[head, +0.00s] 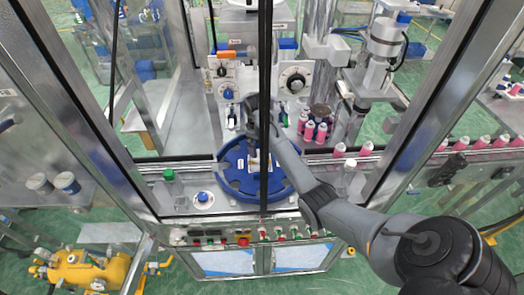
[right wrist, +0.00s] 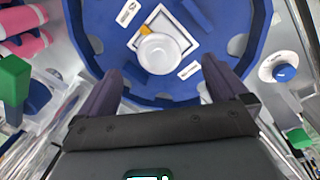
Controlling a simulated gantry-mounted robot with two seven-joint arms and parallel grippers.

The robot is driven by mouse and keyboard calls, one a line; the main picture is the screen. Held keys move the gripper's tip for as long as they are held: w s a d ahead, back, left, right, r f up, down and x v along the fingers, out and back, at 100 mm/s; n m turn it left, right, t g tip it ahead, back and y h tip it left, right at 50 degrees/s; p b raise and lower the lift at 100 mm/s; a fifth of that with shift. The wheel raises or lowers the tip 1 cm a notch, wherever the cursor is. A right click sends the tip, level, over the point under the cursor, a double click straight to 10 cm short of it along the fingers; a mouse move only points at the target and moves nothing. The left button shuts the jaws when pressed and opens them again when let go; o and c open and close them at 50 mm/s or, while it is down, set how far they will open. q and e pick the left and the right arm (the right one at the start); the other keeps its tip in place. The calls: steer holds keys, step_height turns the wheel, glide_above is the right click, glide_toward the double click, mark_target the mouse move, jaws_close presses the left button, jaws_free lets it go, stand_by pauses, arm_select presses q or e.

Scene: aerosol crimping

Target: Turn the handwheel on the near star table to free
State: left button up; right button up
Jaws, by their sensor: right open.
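The near star table (head: 231,180) is a blue notched disc at the middle of the machine; it fills the top of the right wrist view (right wrist: 105,62). At its centre, on a white-edged square plate, sits a round white handwheel (right wrist: 158,54) with a yellow mark at its upper left. In the head view a dark upright frame bar and my arm partly hide the table's centre. My right gripper (right wrist: 161,72) is open and empty, its dark fingers apart on either side below the handwheel, at the near part of the table. My left gripper is out of view.
A white disc with a blue knob (head: 203,197) and a green-capped bottle (head: 169,176) stand left of the table. Pink cans (head: 309,131) stand behind it at the right. Dial panels stand behind. The dark upright bar (head: 265,60) runs in front of the machine.

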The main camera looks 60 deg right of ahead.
mark_target(260, 155)
steer(key=shift+y, duration=0.7)
steer(key=f, duration=0.2)
steer(key=w+d+f, duration=0.1)
steer(key=f, duration=0.2)
steer(key=f+p, duration=0.1)
steer(key=f, duration=0.1)
steer(key=shift+w+d+f, duration=0.2)
steer(key=shift+d+f, duration=0.1)
steer(key=shift+c, duration=0.5)
